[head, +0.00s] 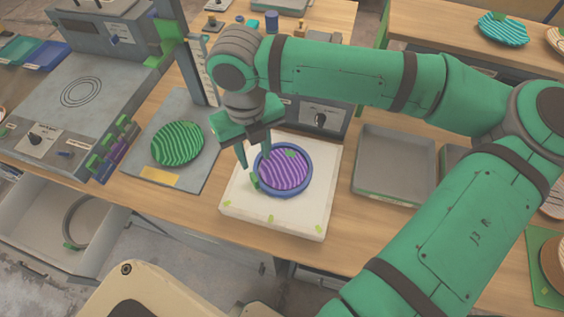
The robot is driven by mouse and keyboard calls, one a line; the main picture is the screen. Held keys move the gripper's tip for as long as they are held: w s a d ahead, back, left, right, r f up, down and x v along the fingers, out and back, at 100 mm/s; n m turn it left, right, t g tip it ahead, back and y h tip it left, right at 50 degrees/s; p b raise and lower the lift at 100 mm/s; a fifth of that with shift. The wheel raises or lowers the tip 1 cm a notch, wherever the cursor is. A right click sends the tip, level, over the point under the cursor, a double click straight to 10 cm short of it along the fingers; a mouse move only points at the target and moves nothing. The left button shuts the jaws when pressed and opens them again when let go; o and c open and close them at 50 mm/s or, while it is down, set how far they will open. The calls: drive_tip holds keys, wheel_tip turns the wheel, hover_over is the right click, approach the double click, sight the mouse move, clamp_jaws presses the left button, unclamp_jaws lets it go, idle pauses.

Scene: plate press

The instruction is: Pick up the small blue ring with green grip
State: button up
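The small blue ring (308,178) lies around a purple striped disc (283,172) on a white square plate (270,219). A green grip (254,181) shows on the ring's left side. My gripper (255,160) points down over the ring's left rear rim, with its two green fingers apart. I see nothing held between them. I cannot tell whether the fingertips touch the ring or stay above it. The gripper hides part of the rear left rim.
A green striped disc (177,143) lies on a grey board at left. An empty grey tray (393,181) stands at right. A larger grey ring (78,224) lies in an open drawer (28,234). A grey machine with a dial (320,119) stands close behind the plate.

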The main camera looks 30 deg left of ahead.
sight(254, 177)
drive_tip(key=f, duration=0.1)
drive_tip(key=s+f, duration=0.1)
drive_tip(key=f, duration=0.1)
drive_tip(key=shift+s+a+f, duration=0.2)
drive_tip(key=shift+a+f, duration=0.05)
drive_tip(key=shift+f, duration=0.15)
drive_tip(key=shift+w+f, duration=0.15)
drive_tip(key=shift+f, duration=2.45)
drive_tip(key=shift+c, duration=0.6)
clamp_jaws()
